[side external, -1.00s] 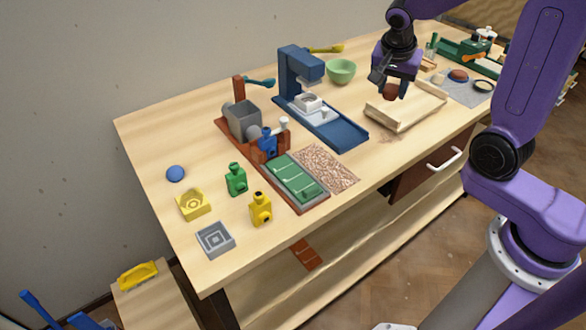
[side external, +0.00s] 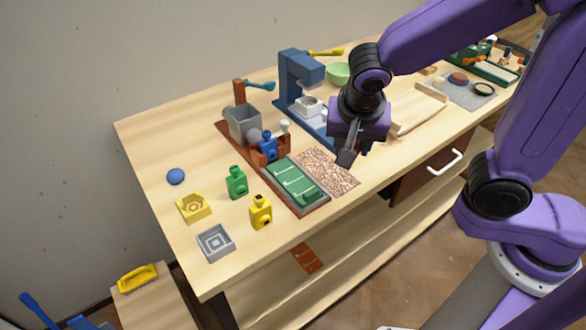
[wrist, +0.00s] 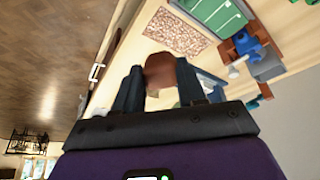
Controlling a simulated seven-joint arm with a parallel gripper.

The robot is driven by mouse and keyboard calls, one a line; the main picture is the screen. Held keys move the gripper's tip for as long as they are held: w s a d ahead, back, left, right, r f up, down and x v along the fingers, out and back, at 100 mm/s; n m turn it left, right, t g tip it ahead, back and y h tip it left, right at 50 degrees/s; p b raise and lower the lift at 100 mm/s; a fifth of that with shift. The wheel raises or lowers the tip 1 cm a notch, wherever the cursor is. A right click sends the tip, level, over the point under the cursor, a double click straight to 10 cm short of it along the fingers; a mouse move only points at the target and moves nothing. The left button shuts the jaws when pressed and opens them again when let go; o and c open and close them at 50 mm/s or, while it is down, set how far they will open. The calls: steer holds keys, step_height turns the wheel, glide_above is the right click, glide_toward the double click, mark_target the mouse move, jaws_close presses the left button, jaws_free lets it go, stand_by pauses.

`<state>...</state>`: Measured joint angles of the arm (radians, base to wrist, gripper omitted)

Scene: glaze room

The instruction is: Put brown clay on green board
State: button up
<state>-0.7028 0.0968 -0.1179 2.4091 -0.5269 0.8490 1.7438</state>
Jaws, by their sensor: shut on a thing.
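The brown clay (wrist: 160,72) is a rounded lump held between the two fingers of my gripper (wrist: 158,85) in the wrist view. In the side view my gripper (side external: 347,157) is above the right part of the table, just right of the speckled mat, and the clay is mostly hidden behind it.
The speckled mat (side external: 327,171) lies beside the board. A blue bottle (side external: 267,147), a green bottle (side external: 236,182) and a yellow bottle (side external: 260,211) stand nearby. A blue press (side external: 300,78) stands behind. A wooden tray (side external: 420,112) is to the right.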

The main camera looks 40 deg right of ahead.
steer(key=w+a+f, duration=0.1)
steer(key=w+f, duration=0.1)
steer(key=w, duration=0.1)
steer(key=w+a+f, duration=0.2)
steer(key=w+f, duration=0.1)
steer(key=w+a+f, duration=0.1)
steer(key=w+f, duration=0.1)
steer(key=w, duration=0.2)
steer(key=shift+a+f, duration=0.3)
steer(key=shift+f, duration=0.1)
steer(key=shift+w+a+f, duration=0.2)
steer(key=shift+w+f, duration=0.25)
steer(key=shift+f, duration=0.1)
steer(key=shift+w+f, duration=0.1)
steer(key=shift+f, duration=1.55)
steer(key=shift+f, duration=0.1)
steer(key=o, duration=1.1)
steer(key=shift+c, duration=0.2)
steer(key=v, duration=1.2)
